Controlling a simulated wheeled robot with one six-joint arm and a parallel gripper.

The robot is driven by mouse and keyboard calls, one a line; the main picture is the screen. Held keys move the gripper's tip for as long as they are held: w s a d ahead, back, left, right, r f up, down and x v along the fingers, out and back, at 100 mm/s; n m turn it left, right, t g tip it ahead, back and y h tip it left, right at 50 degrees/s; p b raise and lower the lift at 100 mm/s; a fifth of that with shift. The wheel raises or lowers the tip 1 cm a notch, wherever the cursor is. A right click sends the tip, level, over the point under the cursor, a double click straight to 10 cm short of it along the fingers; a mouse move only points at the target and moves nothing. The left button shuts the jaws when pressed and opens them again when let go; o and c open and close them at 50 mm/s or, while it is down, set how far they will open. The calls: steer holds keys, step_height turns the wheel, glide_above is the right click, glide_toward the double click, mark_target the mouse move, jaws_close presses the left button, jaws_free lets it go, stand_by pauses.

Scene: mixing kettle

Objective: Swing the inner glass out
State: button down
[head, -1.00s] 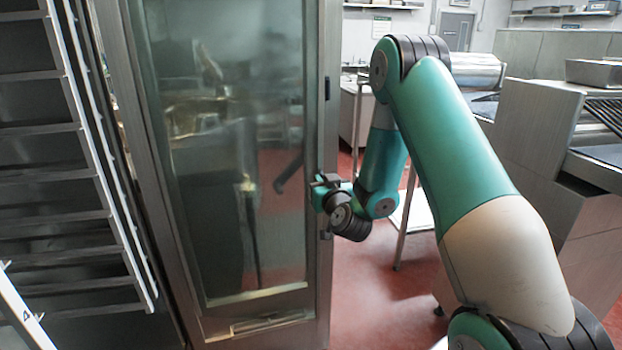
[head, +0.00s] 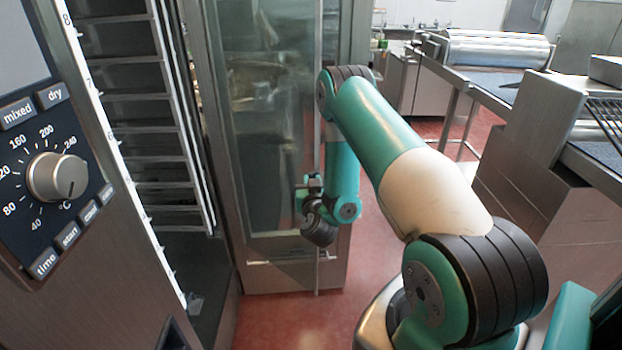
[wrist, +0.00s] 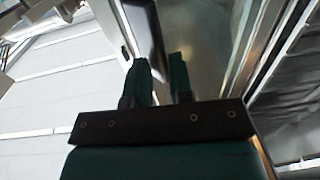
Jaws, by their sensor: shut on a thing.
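The inner glass (head: 270,130) is a tall clear pane on the open oven door. Its thin free edge stands a little apart from the metal door frame (head: 295,276) behind it. My gripper (head: 308,188) is at this free edge in the lower half of the pane, and it is shut on the glass at a small dark part. The exact contact between the fingertips is hard to see.
The oven's control panel (head: 52,175) with a round knob is at the left. A rack with several shelves (head: 135,75) stands in the open oven chamber. Counters (head: 545,150) and a roller machine (head: 495,48) are at the right. Red floor (head: 400,225) is clear between.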

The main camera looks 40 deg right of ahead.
steer(key=shift+w+a+r+t, duration=0.35)
steer(key=shift+w+a+t, duration=0.05)
steer(key=shift+w+a, duration=0.2)
steer(key=c, duration=1.4)
jaws_free()
steer(key=o, duration=0.4)
steer(key=shift+w+a+f, duration=0.1)
steer(key=shift+w+f, duration=0.05)
steer(key=shift+w, duration=0.1)
steer(key=shift+c, duration=0.5)
steer(key=shift+s, duration=0.1)
steer(key=shift+c, duration=0.5)
